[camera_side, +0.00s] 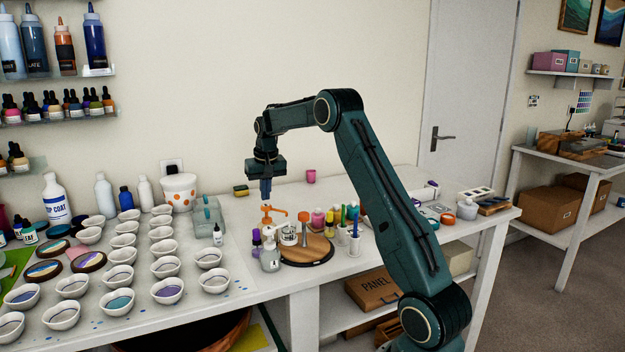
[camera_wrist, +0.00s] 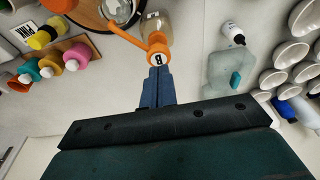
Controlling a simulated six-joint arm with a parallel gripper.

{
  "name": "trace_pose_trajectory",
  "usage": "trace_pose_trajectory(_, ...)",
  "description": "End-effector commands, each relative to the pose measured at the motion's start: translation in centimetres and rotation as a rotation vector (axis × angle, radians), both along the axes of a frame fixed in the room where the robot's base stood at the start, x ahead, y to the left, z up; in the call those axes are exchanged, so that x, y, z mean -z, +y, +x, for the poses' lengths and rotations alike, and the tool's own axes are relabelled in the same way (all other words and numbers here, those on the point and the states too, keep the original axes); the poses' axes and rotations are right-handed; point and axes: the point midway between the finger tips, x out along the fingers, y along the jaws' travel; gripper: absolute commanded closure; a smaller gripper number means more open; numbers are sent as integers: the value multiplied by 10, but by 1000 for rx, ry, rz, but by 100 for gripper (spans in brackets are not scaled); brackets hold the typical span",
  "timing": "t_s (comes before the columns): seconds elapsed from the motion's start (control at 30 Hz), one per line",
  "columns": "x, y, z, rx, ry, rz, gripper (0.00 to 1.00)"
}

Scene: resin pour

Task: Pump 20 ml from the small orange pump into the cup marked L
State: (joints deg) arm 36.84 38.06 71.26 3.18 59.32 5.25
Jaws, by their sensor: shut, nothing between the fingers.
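A small bottle (camera_side: 270,258) with an orange pump head (camera_side: 270,210) stands at the left edge of the round wooden board. In the wrist view the orange pump head (camera_wrist: 157,43) carries a round white label, and its spout points toward a cup (camera_wrist: 118,11). In the side view a white cup (camera_side: 288,235) with dark marking sits on the board beside the pump; I cannot read an L. My gripper (camera_side: 266,197) is shut and empty, pointing down just above the pump head. In the wrist view its fingertips (camera_wrist: 158,70) are close to the label; contact is unclear.
Coloured bottles (camera_side: 318,218) stand just behind. Several white bowls (camera_side: 168,291) fill the table's left. A translucent grey container (camera_side: 207,214) stands between the bowls and pump.

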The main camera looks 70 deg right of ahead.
Motion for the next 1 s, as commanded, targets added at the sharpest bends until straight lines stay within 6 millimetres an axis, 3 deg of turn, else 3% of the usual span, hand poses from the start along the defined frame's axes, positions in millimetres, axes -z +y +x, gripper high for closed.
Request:
trace_pose_trajectory(0.53,-46,0,0,1,-2,-1,100)
trace_pose_trajectory(1.0,-51,1,0,-1,-1,-1,100)
